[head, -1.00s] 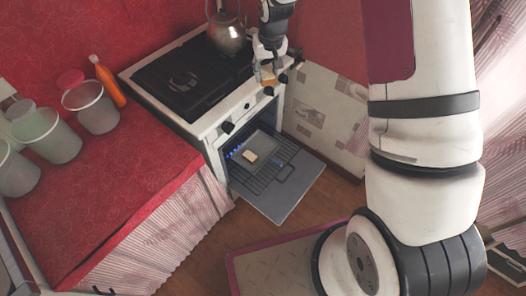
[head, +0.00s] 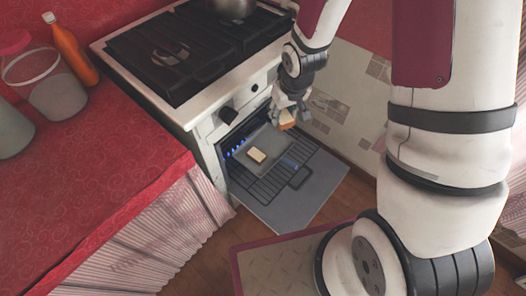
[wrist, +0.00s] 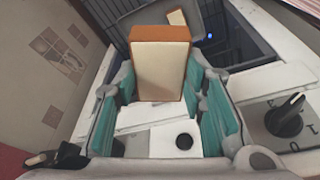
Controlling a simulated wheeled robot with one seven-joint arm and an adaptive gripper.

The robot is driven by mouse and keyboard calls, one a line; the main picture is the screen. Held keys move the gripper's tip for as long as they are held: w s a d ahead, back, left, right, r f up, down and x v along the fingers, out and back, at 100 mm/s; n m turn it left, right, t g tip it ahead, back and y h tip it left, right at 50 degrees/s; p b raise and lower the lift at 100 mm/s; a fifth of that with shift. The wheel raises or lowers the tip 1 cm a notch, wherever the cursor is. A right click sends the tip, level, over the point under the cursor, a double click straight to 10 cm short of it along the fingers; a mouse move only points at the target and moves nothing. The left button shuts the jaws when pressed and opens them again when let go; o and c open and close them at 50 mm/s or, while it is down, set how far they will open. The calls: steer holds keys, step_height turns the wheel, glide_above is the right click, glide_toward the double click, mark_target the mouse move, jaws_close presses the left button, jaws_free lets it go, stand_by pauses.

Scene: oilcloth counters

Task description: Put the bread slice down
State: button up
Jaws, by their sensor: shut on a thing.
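My gripper (head: 288,112) is shut on a bread slice (head: 287,120), pale with a brown crust. In the wrist view the slice (wrist: 160,70) stands between the teal finger pads. In the head view my gripper is above the right part of the open oven door, to the right of the oven mouth. A second pale slice (head: 257,155) lies on a grey tray (head: 243,150) on the pulled-out oven rack (head: 268,188); in the wrist view a pale slice (wrist: 177,18) shows behind the held one.
The stove (head: 190,60) has black burners and knobs (head: 228,114) on its front. The open oven door (head: 310,205) hangs low over the wood floor. A red counter (head: 90,180) stands at left with tubs (head: 55,85) and an orange bottle (head: 70,50). Bare rack lies right of the tray.

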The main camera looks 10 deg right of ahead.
steer(key=a+f+n+b, duration=0.1)
steer(key=f+b, duration=0.5)
steer(key=f, duration=0.3)
steer(key=a+f+n+y+b, duration=0.1)
steer(key=a+f+n+b, duration=0.1)
steer(key=f+b, duration=0.3)
steer(key=a+f+n+b, duration=0.2)
steer(key=f+b, duration=0.4)
steer(key=f, duration=0.7)
steer(key=shift+w+f+b, duration=0.1)
steer(key=shift+f+b, duration=0.25)
steer(key=shift+w+f, duration=0.15)
steer(key=b, duration=0.2)
glide_above(271, 142)
steer(key=shift+s+d+f, duration=0.2)
steer(key=shift+s+f, duration=0.2)
steer(key=shift+f, duration=0.3)
steer(key=shift+s+d+b+x, duration=0.15)
steer(key=shift+b+x, duration=0.4)
steer(key=shift+x, duration=0.3)
steer(key=shift+s+d+b+x, duration=0.1)
steer(key=shift+s+b+x, duration=0.1)
steer(key=shift+b+x, duration=0.5)
steer(key=shift+f, duration=0.25)
steer(key=shift+f+g, duration=0.15)
steer(key=shift+g, duration=0.15)
steer(key=o, duration=0.9)
steer(key=shift+o, duration=0.6)
